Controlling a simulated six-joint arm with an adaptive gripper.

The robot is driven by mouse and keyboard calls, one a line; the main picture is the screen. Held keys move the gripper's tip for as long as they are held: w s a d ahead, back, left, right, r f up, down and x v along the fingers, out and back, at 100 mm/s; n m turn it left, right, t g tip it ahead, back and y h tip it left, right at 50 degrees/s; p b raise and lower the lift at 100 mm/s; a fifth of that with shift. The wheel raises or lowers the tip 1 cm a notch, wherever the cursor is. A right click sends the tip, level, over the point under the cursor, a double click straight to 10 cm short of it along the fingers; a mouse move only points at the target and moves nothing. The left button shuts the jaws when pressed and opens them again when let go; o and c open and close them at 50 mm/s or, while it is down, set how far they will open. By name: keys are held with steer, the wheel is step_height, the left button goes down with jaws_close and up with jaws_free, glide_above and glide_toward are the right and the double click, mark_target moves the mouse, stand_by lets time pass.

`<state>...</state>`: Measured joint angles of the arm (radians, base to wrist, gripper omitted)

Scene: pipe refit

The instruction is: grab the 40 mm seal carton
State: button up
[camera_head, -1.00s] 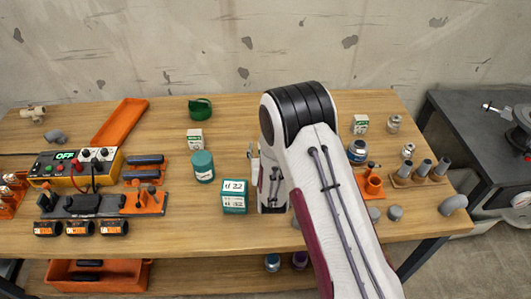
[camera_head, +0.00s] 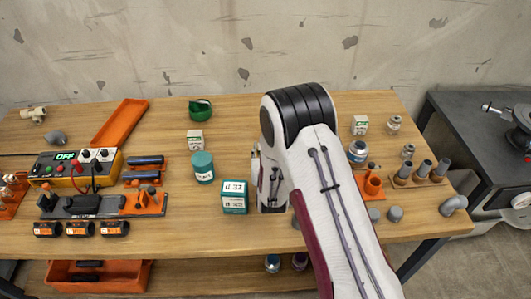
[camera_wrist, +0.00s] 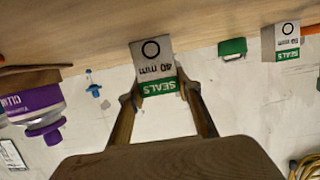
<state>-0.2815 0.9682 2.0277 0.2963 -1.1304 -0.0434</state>
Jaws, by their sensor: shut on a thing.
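The 40 mm seal carton (camera_wrist: 155,68) is grey-white with a green SEALS band and a black ring mark. It shows upside down in the wrist view, between the fingers of my gripper (camera_wrist: 160,92). The fingers are shut on its two sides near the green band. In the head view my arm hides the carton and most of my gripper. A second SEALS carton (camera_wrist: 281,42) shows at the right of the wrist view; its size print is too small to read surely.
In the head view, a teal box (camera_head: 234,198) and a teal jar (camera_head: 203,167) stand left of my arm. Small cartons stand at the back left (camera_head: 195,140) and back right (camera_head: 360,125). An orange pipe holder (camera_head: 372,186) is to the right. The wooden front edge is mostly clear.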

steer(key=shift+r, duration=0.1)
steer(key=shift+r, duration=4.9)
